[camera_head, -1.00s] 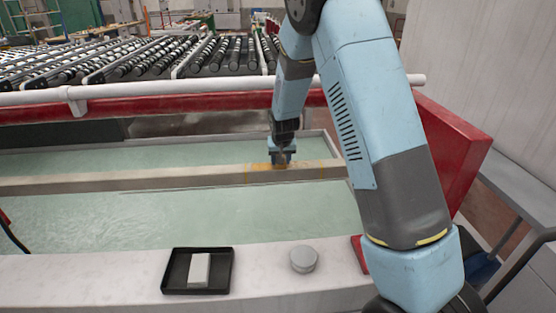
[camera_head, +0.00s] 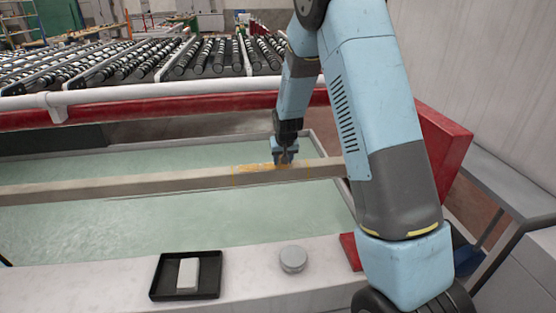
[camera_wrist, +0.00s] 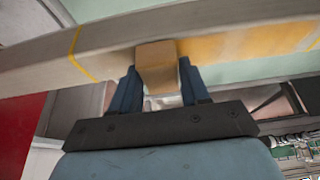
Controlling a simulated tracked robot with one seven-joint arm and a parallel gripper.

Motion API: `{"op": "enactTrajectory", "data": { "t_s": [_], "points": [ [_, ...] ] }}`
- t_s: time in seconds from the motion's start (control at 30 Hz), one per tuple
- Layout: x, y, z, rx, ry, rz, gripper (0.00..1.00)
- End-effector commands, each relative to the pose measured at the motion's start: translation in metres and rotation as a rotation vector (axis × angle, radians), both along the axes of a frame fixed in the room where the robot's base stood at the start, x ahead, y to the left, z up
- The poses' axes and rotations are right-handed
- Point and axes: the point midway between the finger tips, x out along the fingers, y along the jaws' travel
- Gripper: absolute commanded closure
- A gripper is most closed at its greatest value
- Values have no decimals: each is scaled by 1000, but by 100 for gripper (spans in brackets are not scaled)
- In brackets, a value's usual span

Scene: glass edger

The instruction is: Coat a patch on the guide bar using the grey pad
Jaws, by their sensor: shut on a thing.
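The guide bar (camera_head: 120,186) is a long pale beam spanning the green-tinted water. Thin yellow lines mark a patch on it; one crosses the bar in the wrist view (camera_wrist: 76,57). My gripper (camera_head: 284,158) is over the bar inside this patch. In the wrist view my gripper (camera_wrist: 157,90) is shut on a small block-shaped pad (camera_wrist: 157,66), which looks tan here. The pad's far end appears to meet the bar's face; its contact side is hidden. A yellow-orange coat (camera_wrist: 245,45) covers the face right of the pad; left of it looks bare.
A black tray (camera_head: 158,287) holding a pale block (camera_head: 188,273) stands on the near ledge. A round grey puck (camera_head: 292,258) sits to its right. A red rail (camera_head: 150,111) and white pipe (camera_head: 150,93) run behind the basin, before roller racks (camera_head: 210,60).

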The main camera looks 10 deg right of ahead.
Motion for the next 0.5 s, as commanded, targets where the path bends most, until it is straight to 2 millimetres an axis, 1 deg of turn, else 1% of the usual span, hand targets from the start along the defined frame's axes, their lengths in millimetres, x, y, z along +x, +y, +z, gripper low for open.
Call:
{"op": "enactTrajectory", "data": {
  "t_s": [0.03, 0.23, 0.5],
  "points": [
    [0, -3, 0, 0, 0, -1, 87],
    [0, -10, 0, 0, 0, -1, 87],
    [0, -29, -1, 0, 0, -1, 87]
  ]
}}
